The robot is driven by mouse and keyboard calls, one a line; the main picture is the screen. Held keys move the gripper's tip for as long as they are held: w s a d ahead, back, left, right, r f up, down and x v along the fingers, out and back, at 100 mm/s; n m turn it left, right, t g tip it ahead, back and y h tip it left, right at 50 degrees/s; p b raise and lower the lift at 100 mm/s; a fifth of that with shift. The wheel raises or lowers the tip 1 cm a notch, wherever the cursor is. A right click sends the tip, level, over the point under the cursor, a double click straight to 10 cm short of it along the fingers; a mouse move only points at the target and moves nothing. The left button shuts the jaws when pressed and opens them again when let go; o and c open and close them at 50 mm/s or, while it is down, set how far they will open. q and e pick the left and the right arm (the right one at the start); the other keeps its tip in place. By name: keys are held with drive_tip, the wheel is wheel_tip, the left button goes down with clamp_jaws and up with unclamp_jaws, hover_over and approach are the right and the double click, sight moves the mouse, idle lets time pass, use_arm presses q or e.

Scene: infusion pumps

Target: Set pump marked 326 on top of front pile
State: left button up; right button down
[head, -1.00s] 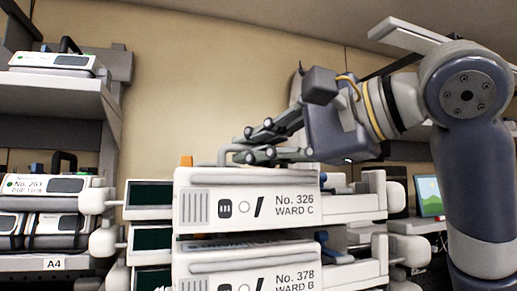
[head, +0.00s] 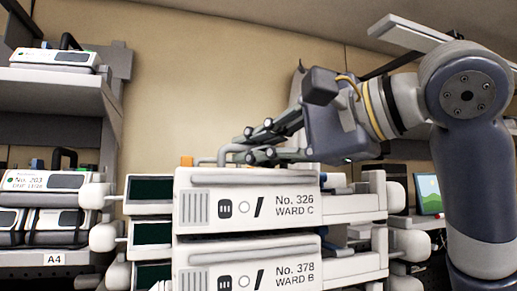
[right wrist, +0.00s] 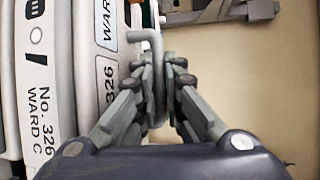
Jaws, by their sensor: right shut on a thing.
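The white pump marked No. 326 WARD C (head: 245,208) is directly above the white pump marked No. 378 WARD B (head: 245,265) in the head view. Only a thin dark line shows between them; I cannot tell if they touch. My right gripper (head: 250,145) is above the pump, shut on its grey bent handle (head: 225,152). In the right wrist view the fingers (right wrist: 164,85) close on the handle, and pump 326 (right wrist: 35,85) stands at left. The lower part of the pile is cut off. My left gripper is not in view.
A shelf (head: 60,262) labelled A4 at left holds several pumps, and another pump (head: 55,58) sits on a higher shelf. A small screen (head: 429,195) is at right.

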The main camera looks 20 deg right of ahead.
drive_tip(key=c, duration=1.6)
unclamp_jaws()
drive_tip(key=shift+c, duration=0.2)
drive_tip(key=shift+f, duration=0.2)
drive_tip(key=v, duration=1.2)
drive_tip(key=shift+s+r, duration=0.1)
drive_tip(key=shift+r, duration=0.05)
